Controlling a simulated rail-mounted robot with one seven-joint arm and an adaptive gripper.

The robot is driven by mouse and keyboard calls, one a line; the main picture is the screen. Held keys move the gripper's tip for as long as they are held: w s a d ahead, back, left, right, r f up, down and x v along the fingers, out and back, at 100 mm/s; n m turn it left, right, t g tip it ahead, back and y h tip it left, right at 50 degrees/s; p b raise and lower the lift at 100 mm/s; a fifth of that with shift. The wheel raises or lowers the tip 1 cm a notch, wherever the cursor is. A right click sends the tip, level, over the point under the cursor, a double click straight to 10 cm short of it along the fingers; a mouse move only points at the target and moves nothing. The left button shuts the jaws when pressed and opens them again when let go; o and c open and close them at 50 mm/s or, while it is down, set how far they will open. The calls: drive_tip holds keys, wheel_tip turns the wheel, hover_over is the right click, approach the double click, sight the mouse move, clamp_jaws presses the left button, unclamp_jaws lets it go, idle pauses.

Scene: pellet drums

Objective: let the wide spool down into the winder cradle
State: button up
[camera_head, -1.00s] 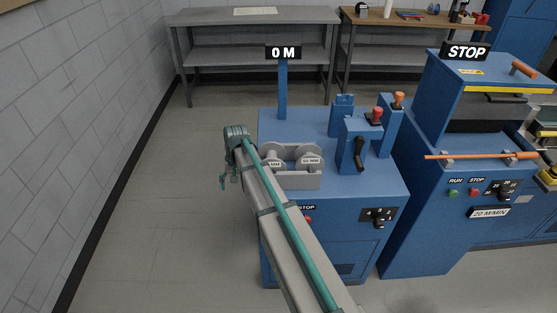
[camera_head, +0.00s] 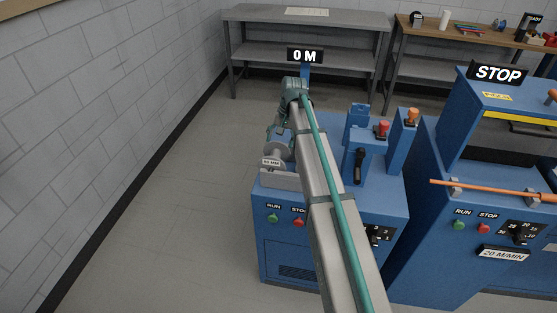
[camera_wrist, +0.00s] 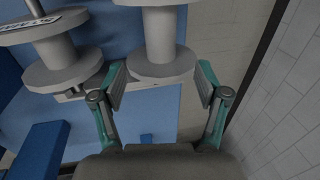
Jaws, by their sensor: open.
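A grey flanged spool (camera_wrist: 160,68) stands between the spread fingers of my gripper (camera_wrist: 162,84) in the wrist view. The fingers appear clear of its core, and whether they touch its flange is unclear. A second grey flanged spool (camera_wrist: 62,62) is to its left, with a label plate over it. I cannot tell which is the wide one. In the head view a grey spool flange (camera_head: 279,148) shows on the blue winder, behind a plate marked about 50 MM. The grey cradle (camera_head: 280,180) is partly hidden by my arm.
The blue winder (camera_head: 285,236) has RUN and STOP buttons in front. Blue posts with red and orange knobs (camera_head: 382,128) rise right of my arm. A STOP-signed machine (camera_head: 480,180) with an orange rod stands further right. Floor is free at left, beside the block wall.

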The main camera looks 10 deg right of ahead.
sight(276, 152)
drive_tip(key=shift+w+a+f+p, duration=0.2)
drive_tip(key=shift+f+p, duration=0.3)
drive_tip(key=shift+f, duration=0.95)
drive_tip(key=shift+w+a+f+p, duration=0.1)
drive_tip(key=shift+a+f+p, duration=0.35)
drive_tip(key=shift+f, duration=0.95)
drive_tip(key=shift+w+a+f+p, duration=0.15)
drive_tip(key=shift+f+p, duration=0.4)
drive_tip(key=shift+f, duration=0.9)
clamp_jaws()
drive_tip(key=shift+r, duration=0.1)
